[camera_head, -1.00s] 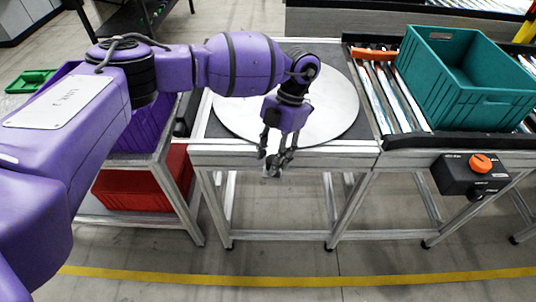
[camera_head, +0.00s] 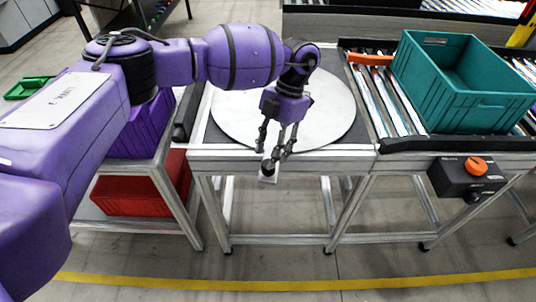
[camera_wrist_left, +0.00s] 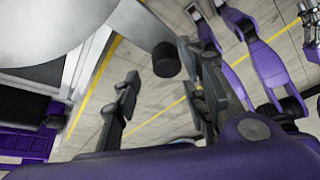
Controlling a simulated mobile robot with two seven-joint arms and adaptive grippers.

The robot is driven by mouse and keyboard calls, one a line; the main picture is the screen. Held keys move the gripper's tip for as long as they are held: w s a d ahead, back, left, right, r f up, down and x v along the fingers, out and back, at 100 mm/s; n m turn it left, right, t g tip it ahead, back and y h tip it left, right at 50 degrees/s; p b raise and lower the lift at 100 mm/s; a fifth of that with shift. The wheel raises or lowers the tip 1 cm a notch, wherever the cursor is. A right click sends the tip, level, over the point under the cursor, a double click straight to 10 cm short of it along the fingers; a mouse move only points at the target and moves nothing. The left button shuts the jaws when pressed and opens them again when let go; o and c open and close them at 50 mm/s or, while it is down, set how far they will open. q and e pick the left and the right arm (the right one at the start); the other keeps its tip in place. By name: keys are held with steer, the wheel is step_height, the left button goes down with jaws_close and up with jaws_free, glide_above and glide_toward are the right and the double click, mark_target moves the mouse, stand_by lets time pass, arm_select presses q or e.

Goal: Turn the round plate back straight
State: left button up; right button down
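The round plate (camera_head: 320,115) is a pale grey disc on the table (camera_head: 200,135); part of it is hidden behind my left arm. A small tab with a black knob (camera_head: 268,166) sticks out past the table's front edge. The left wrist view shows the plate (camera_wrist_left: 50,30) at upper left and the black knob (camera_wrist_left: 166,60) on the tab. My left gripper (camera_head: 271,153) points down over the knob. Its fingers (camera_wrist_left: 160,75) are apart, one on each side of the knob, with gaps visible in the wrist view.
A teal crate (camera_head: 420,95) stands on the roller conveyor at right, by an orange stop (camera_head: 369,59). A control box with an orange knob (camera_head: 475,166) hangs on the front. Purple and red (camera_head: 125,195) crates stand at left. The floor in front is clear.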

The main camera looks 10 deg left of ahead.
arm_select(q)
steer(key=shift+v, duration=2.8)
